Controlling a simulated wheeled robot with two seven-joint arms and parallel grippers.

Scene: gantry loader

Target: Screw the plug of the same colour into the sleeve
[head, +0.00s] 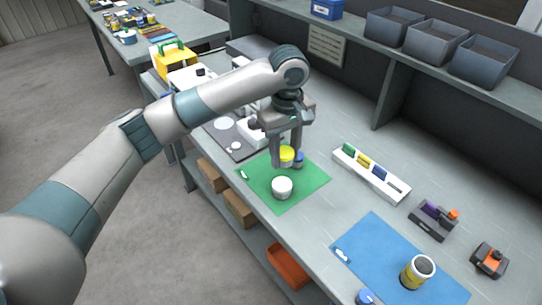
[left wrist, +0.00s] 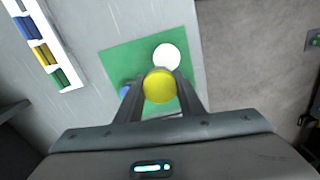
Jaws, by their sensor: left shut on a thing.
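My left gripper (head: 286,150) is shut on a yellow plug (head: 287,154) and holds it over the green mat (head: 310,188). In the left wrist view the plug's round yellow face (left wrist: 158,86) shows between the fingers. A white round piece (head: 282,187) stands on the green mat just in front of the gripper. A blue round piece (head: 299,158) is beside the gripper, partly hidden. A sleeve-like cylinder (head: 417,272) with a yellow band, pale rim and dark top stands upright on the blue mat (head: 372,250) at lower right. My right gripper is out of view.
A white rack (head: 370,174) holds green, yellow and blue pieces. Dark holders with orange parts (head: 490,260) stand at the right. Another blue round piece (head: 365,297) is at the front edge. Grey bins (head: 436,42) sit on the shelf. Bench between the mats is clear.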

